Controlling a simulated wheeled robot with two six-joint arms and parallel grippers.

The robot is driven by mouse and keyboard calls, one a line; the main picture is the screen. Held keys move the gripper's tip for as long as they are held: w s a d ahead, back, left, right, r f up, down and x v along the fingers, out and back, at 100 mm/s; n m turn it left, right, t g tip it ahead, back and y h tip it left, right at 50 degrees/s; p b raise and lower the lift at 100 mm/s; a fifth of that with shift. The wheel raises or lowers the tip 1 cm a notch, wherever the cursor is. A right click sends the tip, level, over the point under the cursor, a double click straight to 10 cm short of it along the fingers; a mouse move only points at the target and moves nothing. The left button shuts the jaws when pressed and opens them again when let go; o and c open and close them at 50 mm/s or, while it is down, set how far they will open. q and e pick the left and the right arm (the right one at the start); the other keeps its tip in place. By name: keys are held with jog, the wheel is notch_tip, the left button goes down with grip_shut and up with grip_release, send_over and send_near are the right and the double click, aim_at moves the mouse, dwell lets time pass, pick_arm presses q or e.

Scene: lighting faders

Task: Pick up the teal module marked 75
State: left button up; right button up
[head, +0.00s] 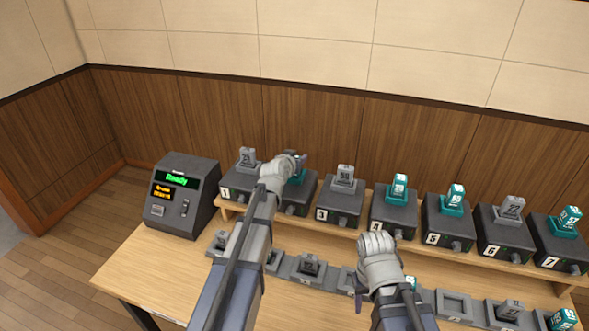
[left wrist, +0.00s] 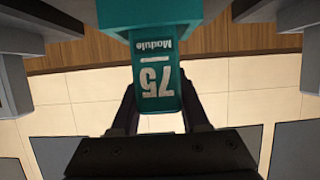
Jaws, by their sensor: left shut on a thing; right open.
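The teal module marked 75 (left wrist: 157,80) shows upside down in the left wrist view, between the two fingers of my left gripper (left wrist: 160,125). In the head view my left gripper (head: 300,162) is over the second box (head: 298,200) of the raised row, shut on the module. Only a bit of teal shows there beside the hand; the rest is hidden. I cannot tell whether the module is still seated in the box. My right gripper (head: 362,292) is open over the front row, largely hidden by its own wrist.
Numbered dark boxes stand on the raised shelf, with a grey module (head: 345,176) on box 3 and a teal one (head: 398,188) on box 4. A console (head: 180,195) reading "Ready" stands at left. Trays, some with modules, line the front; one tray (head: 454,306) is empty.

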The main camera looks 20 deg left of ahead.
pick_arm(q)
grip_shut()
notch_tip(320, 180, up, 10)
jog(key=p, duration=1)
